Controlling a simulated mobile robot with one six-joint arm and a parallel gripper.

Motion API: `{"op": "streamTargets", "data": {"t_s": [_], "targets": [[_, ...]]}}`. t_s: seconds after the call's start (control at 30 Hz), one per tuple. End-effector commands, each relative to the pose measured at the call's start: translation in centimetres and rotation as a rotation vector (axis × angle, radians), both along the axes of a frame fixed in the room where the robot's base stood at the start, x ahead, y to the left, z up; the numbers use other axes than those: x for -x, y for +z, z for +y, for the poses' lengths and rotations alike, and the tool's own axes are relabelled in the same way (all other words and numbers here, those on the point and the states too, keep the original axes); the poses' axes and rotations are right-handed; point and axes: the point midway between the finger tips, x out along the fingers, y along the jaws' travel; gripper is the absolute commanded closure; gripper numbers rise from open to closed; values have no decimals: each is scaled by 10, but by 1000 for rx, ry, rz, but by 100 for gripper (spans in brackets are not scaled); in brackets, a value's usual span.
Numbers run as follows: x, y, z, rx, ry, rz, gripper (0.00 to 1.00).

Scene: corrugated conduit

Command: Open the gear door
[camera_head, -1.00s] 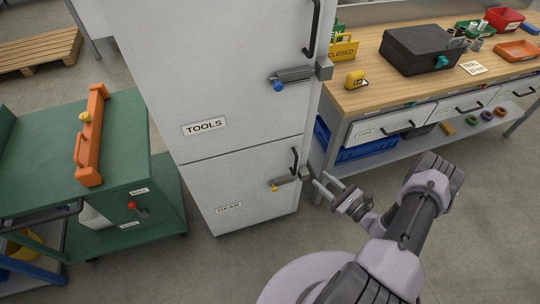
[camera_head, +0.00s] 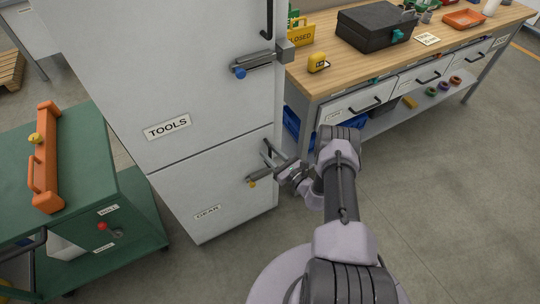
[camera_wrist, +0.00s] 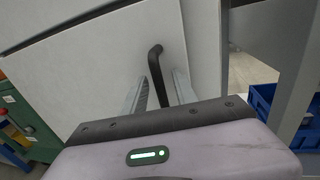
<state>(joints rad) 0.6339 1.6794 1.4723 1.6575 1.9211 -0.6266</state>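The gear door (camera_head: 215,190) is the light grey lower door of the tall cabinet, labelled GEAR. It looks shut. Its black upright handle (camera_wrist: 157,75) stands between the two fingers of my gripper (camera_wrist: 159,88) in the wrist view. The fingers are apart, with a gap visible on each side of the handle. In the head view my gripper (camera_head: 274,157) is at the door's right edge and partly covers the handle. A bolt with a yellow knob (camera_head: 252,184) sits just below the handle; its end is hidden by my gripper.
The TOOLS door (camera_head: 165,75) above has its own handle and a bolt with a blue knob (camera_head: 240,73). A green cart (camera_head: 95,205) stands to the left. A wooden-topped workbench (camera_head: 370,75) stands right of the cabinet, with a blue crate (camera_wrist: 268,105) beneath. Floor in front is clear.

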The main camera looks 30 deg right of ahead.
Motion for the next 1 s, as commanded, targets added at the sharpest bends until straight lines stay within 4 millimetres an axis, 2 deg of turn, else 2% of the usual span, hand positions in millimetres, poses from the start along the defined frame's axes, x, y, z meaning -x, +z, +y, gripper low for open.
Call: {"op": "streamTargets", "data": {"t_s": [0.27, 0.43, 0.47, 1.0], "targets": [[-2, 0, 1, 0, 1, 1, 66], [-2, 0, 1, 0, 1, 1, 97], [-2, 0, 1, 0, 1, 1, 100], [-2, 0, 1, 0, 1, 1, 100]]}}
